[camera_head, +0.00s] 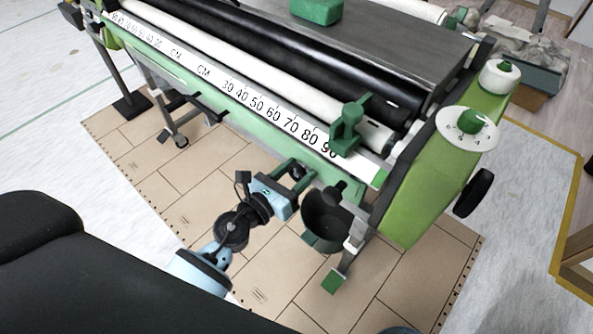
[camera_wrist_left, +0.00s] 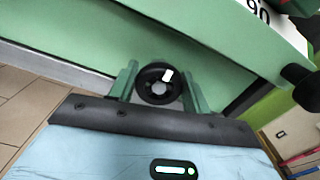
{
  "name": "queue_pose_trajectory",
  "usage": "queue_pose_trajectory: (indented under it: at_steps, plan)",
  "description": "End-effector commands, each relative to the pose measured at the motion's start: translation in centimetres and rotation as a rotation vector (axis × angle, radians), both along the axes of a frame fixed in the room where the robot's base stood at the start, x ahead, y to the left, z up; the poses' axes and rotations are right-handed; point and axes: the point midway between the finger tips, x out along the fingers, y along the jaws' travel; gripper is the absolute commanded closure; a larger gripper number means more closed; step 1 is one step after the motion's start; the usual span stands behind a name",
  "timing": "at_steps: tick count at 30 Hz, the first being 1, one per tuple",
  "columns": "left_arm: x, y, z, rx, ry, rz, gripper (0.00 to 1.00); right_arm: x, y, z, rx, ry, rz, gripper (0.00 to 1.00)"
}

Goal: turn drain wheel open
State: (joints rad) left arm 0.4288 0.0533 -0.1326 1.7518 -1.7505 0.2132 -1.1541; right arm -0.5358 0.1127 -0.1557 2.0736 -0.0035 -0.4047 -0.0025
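The drain wheel (camera_wrist_left: 149,92) is a small black round wheel with a grey hub and a white mark at its upper right, on the green front panel in the left wrist view. The green fingers of my left gripper (camera_wrist_left: 160,88) stand apart on either side of it. I cannot tell whether they touch its rim. In the head view my left gripper (camera_head: 297,173) is at the machine's front, below the number scale, and largely hides the wheel there. My right gripper is not in view.
The pasting machine's scale rail (camera_head: 255,103) runs just above my left gripper. A dark green bucket (camera_head: 325,222) hangs close to its right. A green side housing (camera_head: 430,190) with a dial (camera_head: 467,128) stands further right. Brown floor covering lies below.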

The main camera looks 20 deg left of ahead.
Motion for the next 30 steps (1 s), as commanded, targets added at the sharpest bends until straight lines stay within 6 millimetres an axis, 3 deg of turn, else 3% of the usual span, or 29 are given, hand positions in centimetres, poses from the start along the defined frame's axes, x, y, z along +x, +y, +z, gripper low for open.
queue_pose_trajectory:
  at_steps: [1, 3, 14, 30]
  plan:
    - [0.0, 0.0, 0.0, 0.000, 0.000, 0.001, 0.65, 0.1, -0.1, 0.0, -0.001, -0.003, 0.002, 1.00]
    - [0.0, 0.0, 0.0, 0.000, 0.000, 0.001, 0.74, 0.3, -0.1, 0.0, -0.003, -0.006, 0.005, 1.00]
    - [0.0, 0.1, 0.0, -0.054, 0.019, 0.000, 0.75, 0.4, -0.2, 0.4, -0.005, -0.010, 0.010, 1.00]
    - [0.1, 0.2, 0.1, -0.468, 0.169, 0.001, 0.75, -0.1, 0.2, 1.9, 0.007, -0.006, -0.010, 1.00]
